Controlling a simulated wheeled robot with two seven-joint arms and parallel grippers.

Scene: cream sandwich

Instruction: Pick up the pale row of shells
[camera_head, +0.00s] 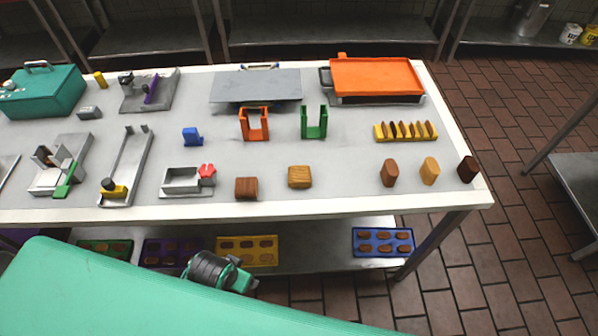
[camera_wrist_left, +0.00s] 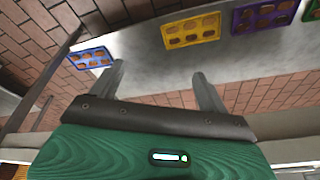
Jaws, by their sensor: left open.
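In the head view, a yellow rack (camera_head: 405,138) on the right part of the table holds a row of several upright brown shells. Trays with flat brown oval pieces lie on the lower shelf: a yellow tray (camera_head: 271,264), a blue tray (camera_head: 383,255), a purple tray (camera_head: 150,264) and a green tray (camera_head: 82,247). I cannot tell which row is the pale one. In the left wrist view my left gripper (camera_wrist_left: 160,84) is open and empty, its fingers apart, with the yellow tray (camera_wrist_left: 191,42) and blue tray (camera_wrist_left: 91,68) beyond them. My right gripper is not in view.
On the table, an orange tray (camera_head: 376,80) stands at the back right. An orange holder (camera_head: 254,137) and a green holder (camera_head: 314,135) stand mid-table. A table leg (camera_head: 433,245) rises right of the blue tray.

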